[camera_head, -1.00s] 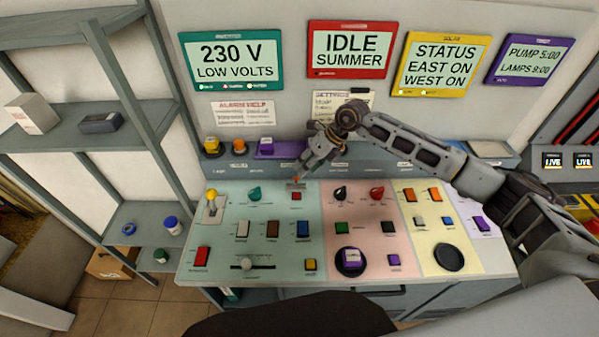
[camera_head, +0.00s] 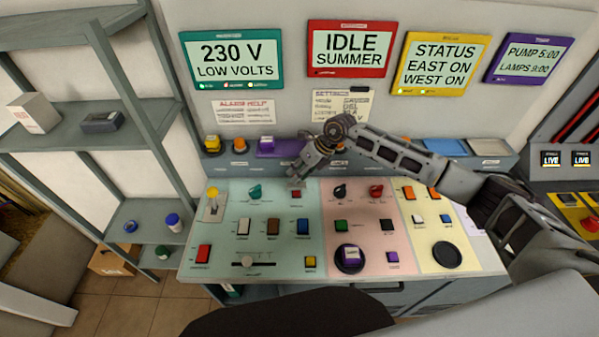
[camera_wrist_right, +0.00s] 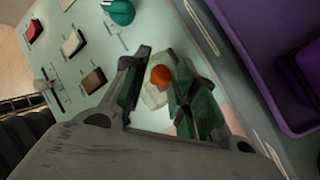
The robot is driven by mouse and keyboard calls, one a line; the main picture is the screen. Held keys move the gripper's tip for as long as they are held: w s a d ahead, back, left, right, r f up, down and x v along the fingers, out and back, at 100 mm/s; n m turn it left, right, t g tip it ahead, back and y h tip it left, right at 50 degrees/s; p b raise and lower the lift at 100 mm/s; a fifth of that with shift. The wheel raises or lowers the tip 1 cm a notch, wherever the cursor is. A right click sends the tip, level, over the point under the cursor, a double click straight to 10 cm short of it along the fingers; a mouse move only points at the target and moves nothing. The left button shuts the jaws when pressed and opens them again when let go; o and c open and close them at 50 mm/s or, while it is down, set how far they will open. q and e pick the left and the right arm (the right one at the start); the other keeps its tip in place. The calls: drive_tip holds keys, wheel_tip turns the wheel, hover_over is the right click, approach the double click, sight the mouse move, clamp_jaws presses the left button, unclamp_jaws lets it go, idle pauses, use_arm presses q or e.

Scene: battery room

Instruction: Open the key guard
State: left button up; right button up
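My right gripper (camera_head: 298,176) is low over the back of the green panel section, just behind a small red square (camera_head: 296,195). In the right wrist view its two green-padded fingers (camera_wrist_right: 155,95) stand apart. A round orange-red knob (camera_wrist_right: 160,75) on a pale piece (camera_wrist_right: 153,96) shows between them, close to the right finger; I cannot tell whether they touch. This seems to be the key guard. In the head view the gripper mostly hides it, so its angle cannot be told. My left gripper is not in view.
A teal knob (camera_head: 255,191) and a yellow-topped lever (camera_head: 213,203) are to the left. A black knob (camera_head: 339,191) is to the right. A purple bin (camera_head: 277,146) stands on the ledge behind the gripper. The panel's front is clear of my arm.

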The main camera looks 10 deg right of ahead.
drive_tip(key=shift+d, duration=0.15)
clamp_jaws()
drive_tip(key=shift+w+r, duration=0.1)
idle(0.9)
drive_tip(key=shift+w+d+b, duration=0.3)
drive_tip(key=shift+w+b, duration=0.4)
drive_tip(key=shift+b, duration=0.75)
drive_tip(key=shift+s+f, duration=0.15)
drive_tip(key=shift+f, duration=0.05)
drive_tip(key=o, duration=0.5)
unclamp_jaws()
drive_tip(key=shift+w+a, duration=0.25)
drive_tip(key=shift+w, duration=0.1)
drive_tip(key=shift+d, duration=0.15)
